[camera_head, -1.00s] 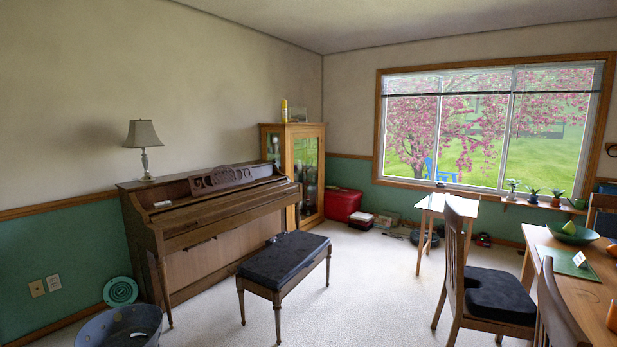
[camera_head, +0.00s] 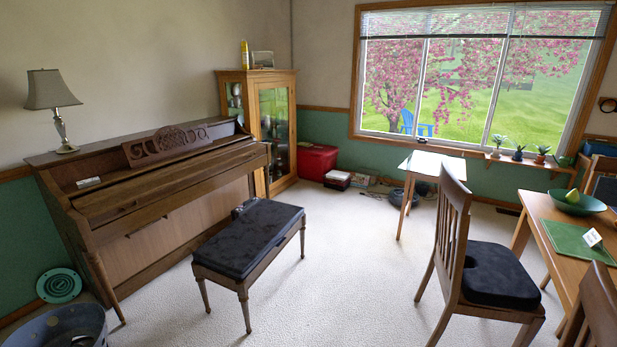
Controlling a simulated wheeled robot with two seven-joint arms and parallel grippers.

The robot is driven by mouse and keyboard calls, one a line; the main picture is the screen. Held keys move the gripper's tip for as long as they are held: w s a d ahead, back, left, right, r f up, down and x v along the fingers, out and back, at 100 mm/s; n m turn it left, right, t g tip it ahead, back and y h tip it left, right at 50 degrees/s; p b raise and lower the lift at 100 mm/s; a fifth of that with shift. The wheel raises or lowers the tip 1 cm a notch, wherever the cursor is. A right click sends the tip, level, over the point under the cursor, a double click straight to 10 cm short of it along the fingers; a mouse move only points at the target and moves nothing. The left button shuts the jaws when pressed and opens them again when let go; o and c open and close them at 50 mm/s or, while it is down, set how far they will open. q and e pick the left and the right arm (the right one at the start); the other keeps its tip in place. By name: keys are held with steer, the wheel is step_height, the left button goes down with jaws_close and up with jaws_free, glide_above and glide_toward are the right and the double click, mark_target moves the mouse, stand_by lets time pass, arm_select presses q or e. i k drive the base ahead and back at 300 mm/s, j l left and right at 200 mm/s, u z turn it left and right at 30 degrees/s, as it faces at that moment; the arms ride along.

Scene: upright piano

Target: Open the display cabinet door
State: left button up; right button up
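The display cabinet (camera_head: 257,98) is a light wooden case with glass panes. It stands in the far corner, just past the right end of the upright piano. Its glass door (camera_head: 274,130) faces right into the room and looks shut. The lower left part of the cabinet is hidden behind the piano. A yellow bottle and a small box-like object stand on its top. Neither of my grippers shows in the head view.
The piano (camera_head: 150,190) stands along the left wall, with a black-topped bench (camera_head: 250,238) in front. A red box (camera_head: 317,162) sits right of the cabinet. Carpet (camera_head: 345,255) is clear between the bench and the chair (camera_head: 480,270). A small table (camera_head: 432,165) stands near the window.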

mark_target(269, 85)
steer(key=i+z, duration=0.1)
steer(key=i, duration=0.55)
steer(key=i+z, duration=0.1)
steer(key=i, duration=1.15)
steer(key=i+z, duration=0.15)
steer(key=i, duration=0.45)
steer(key=i+j+z, duration=0.1)
steer(key=i, duration=0.55)
steer(key=i+j+z, duration=0.1)
steer(key=i+j, duration=0.15)
steer(key=i, duration=0.35)
steer(key=i+u, duration=0.15)
steer(key=i, duration=0.35)
steer(key=i+u, duration=0.15)
steer(key=i, duration=0.3)
steer(key=i+l+u, duration=0.2)
steer(key=i, duration=0.3)
steer(key=i+l+u, duration=0.15)
steer(key=i, duration=0.3)
steer(key=i+l+u, duration=0.15)
steer(key=i, duration=0.35)
steer(key=i+j+u, duration=0.15)
steer(key=i+u, duration=0.15)
steer(key=i, duration=0.45)
steer(key=i+u, duration=0.3)
steer(key=i, duration=0.5)
